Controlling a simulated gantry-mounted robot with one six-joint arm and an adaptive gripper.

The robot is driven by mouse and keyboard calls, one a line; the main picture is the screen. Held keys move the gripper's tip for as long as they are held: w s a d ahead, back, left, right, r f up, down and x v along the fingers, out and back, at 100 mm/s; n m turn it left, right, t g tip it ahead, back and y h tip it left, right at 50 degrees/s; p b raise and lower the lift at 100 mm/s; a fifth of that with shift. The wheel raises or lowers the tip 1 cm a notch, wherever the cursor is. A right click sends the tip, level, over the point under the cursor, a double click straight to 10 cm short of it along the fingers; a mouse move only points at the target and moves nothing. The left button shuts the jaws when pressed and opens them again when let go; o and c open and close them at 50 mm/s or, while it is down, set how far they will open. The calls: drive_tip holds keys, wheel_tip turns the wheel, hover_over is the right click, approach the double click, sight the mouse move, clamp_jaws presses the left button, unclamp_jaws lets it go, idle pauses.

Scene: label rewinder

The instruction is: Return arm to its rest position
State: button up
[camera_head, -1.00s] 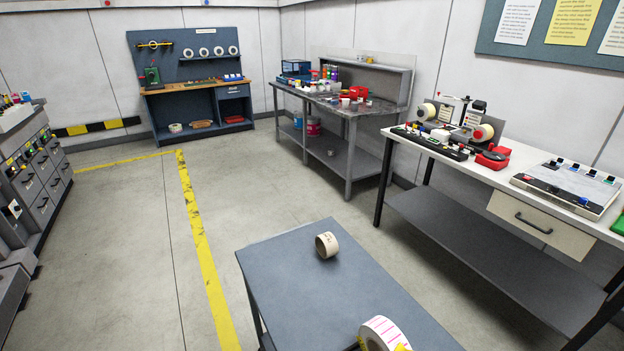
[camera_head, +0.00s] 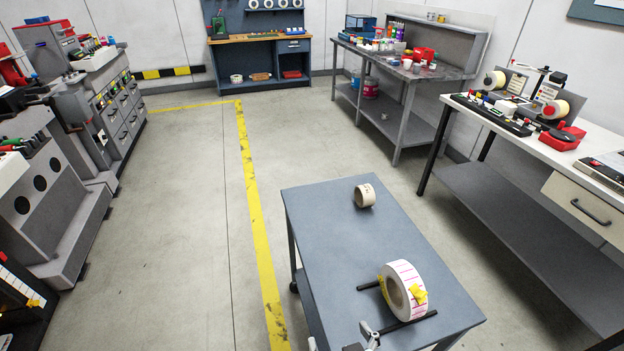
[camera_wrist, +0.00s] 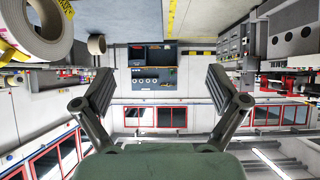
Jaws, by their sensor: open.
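My gripper (camera_wrist: 164,98) is open in the wrist view, its two fingers wide apart with nothing between them. Part of it also shows at the bottom edge of the head view (camera_head: 366,336), in front of the blue-grey table (camera_head: 325,235). A white label roll with pink marks and a yellow tag (camera_head: 403,290) stands on that table beside dark rods. The roll also shows large at the upper left of the wrist view (camera_wrist: 38,30), apart from the fingers. A small cardboard core (camera_head: 365,196) sits at the table's far end.
The rewinder (camera_head: 530,100) stands on a white bench at right. A grey workbench (camera_head: 410,75) and a blue-backed bench (camera_head: 262,50) stand behind. Grey machines (camera_head: 55,205) line the left side. The floor with the yellow line (camera_head: 250,190) is clear.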

drive_tip(key=s+a+r+m+t+h, duration=0.2)
drive_tip(key=a+r, duration=0.5)
drive_tip(key=r, duration=0.1)
wheel_tip(320, 180, up, 35)
drive_tip(key=p, duration=3.5)
drive_tip(key=shift+s+d+m, duration=0.25)
drive_tip(key=shift+s+m, duration=0.05)
